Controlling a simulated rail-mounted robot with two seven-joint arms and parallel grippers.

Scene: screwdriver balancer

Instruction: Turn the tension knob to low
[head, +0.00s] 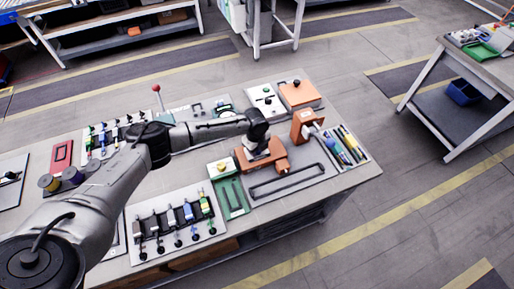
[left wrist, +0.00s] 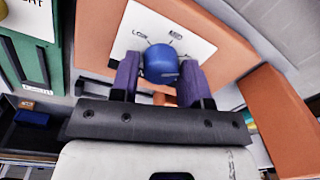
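The blue tension knob (left wrist: 160,63) sits on a white label plate (left wrist: 195,30) on an orange housing (left wrist: 240,50), in the left wrist view. The plate has "LOW" printed up and left of the knob and a second, blurred label up and right. My left gripper (left wrist: 162,66) has its purple fingers on both sides of the knob, with no clear gap. In the head view, my left gripper (head: 262,155) is over the lower orange housing (head: 279,160) and hides the knob. Any pointer mark on the knob cannot be made out. My right gripper is out of view.
An upright orange block (head: 303,125) and a tray of colored screwdrivers (head: 345,146) stand to the right. A green panel (head: 233,195) is to the left, with a rack of tools (head: 175,222) beyond it. A black handle-like bar (head: 287,181) lies in front.

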